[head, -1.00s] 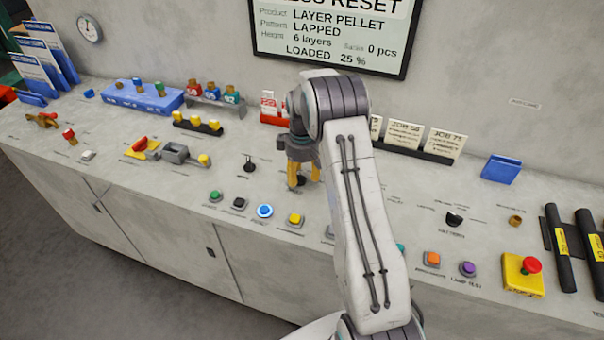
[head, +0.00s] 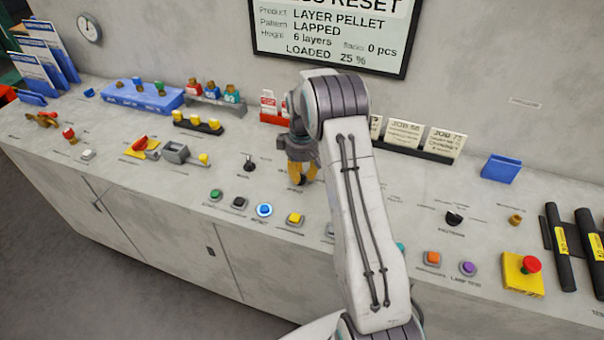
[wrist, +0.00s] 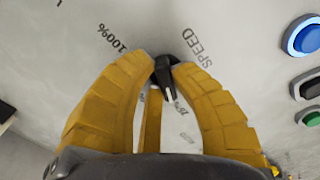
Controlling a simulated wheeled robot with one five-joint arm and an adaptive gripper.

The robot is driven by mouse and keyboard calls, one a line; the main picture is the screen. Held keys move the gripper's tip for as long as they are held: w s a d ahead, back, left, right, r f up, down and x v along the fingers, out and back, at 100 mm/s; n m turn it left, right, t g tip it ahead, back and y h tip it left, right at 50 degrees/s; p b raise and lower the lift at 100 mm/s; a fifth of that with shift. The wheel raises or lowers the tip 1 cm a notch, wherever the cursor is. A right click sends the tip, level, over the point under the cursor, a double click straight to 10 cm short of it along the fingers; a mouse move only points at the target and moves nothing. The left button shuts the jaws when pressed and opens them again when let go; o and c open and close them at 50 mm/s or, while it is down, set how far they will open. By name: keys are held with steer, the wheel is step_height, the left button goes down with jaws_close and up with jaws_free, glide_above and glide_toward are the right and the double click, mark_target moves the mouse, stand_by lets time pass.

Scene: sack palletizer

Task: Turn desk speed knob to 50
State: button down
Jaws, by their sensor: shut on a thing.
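The speed knob (wrist: 166,66) is black with a white pointer line, beside the printed word SPEED and a 100% mark in the wrist view. In the head view my gripper (head: 298,174) points down at the desk, and the knob there is mostly hidden by the fingers.
Green, black, blue (head: 264,210) and yellow (head: 295,219) buttons line the desk front near my gripper. A black knob (head: 249,163) stands to its left. Job cards (head: 403,134) stand behind on the right. A red stop button (head: 531,264) is far right.

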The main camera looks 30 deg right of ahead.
mark_target(301, 175)
steer(key=shift+f+m, duration=0.1)
steer(key=shift+m, duration=0.2)
steer(key=m+b, duration=0.2)
steer(key=m, duration=0.1)
steer(key=shift+s+m, duration=0.15)
steer(key=shift+m, duration=0.15)
steer(key=shift+s+a+m+b, duration=0.15)
steer(key=shift+m+b, duration=0.6)
steer(key=shift+m, duration=1.45)
steer(key=c, duration=1.1)
jaws_free()
steer(key=shift+o, duration=0.2)
step_height(301, 175, up, 12)
